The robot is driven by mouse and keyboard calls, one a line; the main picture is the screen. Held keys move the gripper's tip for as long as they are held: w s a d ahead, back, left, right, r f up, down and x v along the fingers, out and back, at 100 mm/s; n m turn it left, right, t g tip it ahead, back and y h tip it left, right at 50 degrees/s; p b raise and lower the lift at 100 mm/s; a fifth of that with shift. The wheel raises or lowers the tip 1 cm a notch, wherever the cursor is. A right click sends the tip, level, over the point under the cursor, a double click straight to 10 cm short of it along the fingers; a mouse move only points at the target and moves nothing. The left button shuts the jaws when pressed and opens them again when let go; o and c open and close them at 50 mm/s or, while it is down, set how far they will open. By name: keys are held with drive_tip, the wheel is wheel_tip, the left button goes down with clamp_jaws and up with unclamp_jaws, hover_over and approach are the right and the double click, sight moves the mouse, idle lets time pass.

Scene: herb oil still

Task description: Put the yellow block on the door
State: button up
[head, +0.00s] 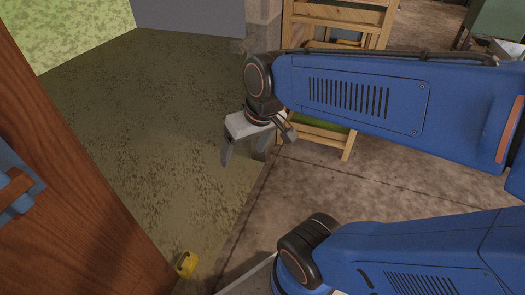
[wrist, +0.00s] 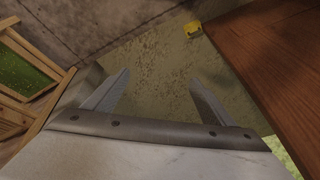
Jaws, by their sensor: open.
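The yellow block (head: 187,264) sits on the mottled olive floor, close beside the lower edge of the brown wooden door (head: 75,180). It also shows in the wrist view (wrist: 193,29), near the top, at the edge of the door (wrist: 275,55). My gripper (head: 257,150) is open and empty, its two fingers apart above the floor. In the head view it is above and to the right of the block. In the wrist view the block lies beyond the gap between the fingers (wrist: 160,78).
A wooden rack (head: 335,25) with a green panel stands behind my arm and also shows at left in the wrist view (wrist: 22,75). A blue fitting (head: 15,185) is on the door at far left. The olive floor (head: 160,110) between door and gripper is clear.

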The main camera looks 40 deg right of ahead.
drive_tip(key=shift+t+h, duration=0.5)
drive_tip(key=shift+h, duration=0.1)
drive_tip(key=s+d, duration=0.1)
drive_tip(key=s, duration=0.1)
drive_tip(key=s+d+r, duration=0.1)
drive_tip(key=s, duration=0.1)
drive_tip(key=shift+d+r, duration=0.15)
drive_tip(key=shift+d, duration=0.25)
